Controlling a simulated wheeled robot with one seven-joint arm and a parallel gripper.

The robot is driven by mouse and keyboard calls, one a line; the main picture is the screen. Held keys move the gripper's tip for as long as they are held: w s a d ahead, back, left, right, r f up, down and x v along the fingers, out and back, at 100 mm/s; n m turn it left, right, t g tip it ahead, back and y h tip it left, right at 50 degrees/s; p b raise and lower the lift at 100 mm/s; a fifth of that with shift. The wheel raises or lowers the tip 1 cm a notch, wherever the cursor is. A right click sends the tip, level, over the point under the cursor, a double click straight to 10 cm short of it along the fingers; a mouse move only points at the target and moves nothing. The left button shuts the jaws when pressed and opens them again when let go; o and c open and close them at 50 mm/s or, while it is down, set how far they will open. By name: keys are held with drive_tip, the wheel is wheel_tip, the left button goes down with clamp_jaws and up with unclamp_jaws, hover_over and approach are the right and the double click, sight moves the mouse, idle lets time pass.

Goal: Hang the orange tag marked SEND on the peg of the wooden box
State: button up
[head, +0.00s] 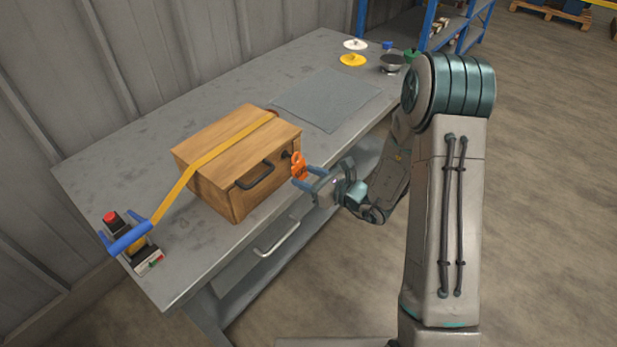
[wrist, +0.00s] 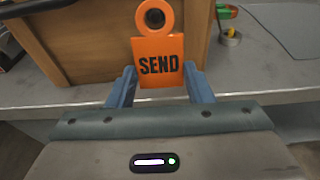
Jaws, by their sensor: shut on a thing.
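The orange tag (head: 299,166) is at the right front corner of the wooden box (head: 228,200). In the wrist view the tag (wrist: 160,62) stands upright, its SEND lettering facing me and its ring at the top. My gripper (head: 305,178) is shut on the lower part of the tag, with a finger (wrist: 128,85) at each side. The peg (head: 287,154) shows as a small dark stub high on the box's front face, close to the ring. A dark round spot shows through the ring in the wrist view; I cannot tell whether the ring is around the peg.
A yellow strap (head: 205,158) crosses the box, with a blue handle (head: 130,240) at lower left. A dark handle (head: 254,177) sticks out of the box front.

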drive_tip(key=shift+w+a, duration=0.15)
drive_tip(key=shift+a, duration=0.05)
drive_tip(key=shift+w+a+f+b, duration=0.1)
drive_tip(key=shift+w+a+b, duration=0.1)
drive_tip(key=shift+b, duration=0.1)
drive_tip(key=shift+w+a+f, duration=0.1)
drive_tip(key=shift+a, duration=0.1)
idle(0.4)
drive_tip(key=shift+w+a+b, duration=0.25)
drive_tip(key=shift+a+b, duration=0.1)
drive_tip(key=shift+f+b, duration=0.3)
drive_tip(key=shift+b, duration=0.05)
idle(0.4)
drive_tip(key=o, duration=0.8)
drive_tip(key=shift+o, duration=0.2)
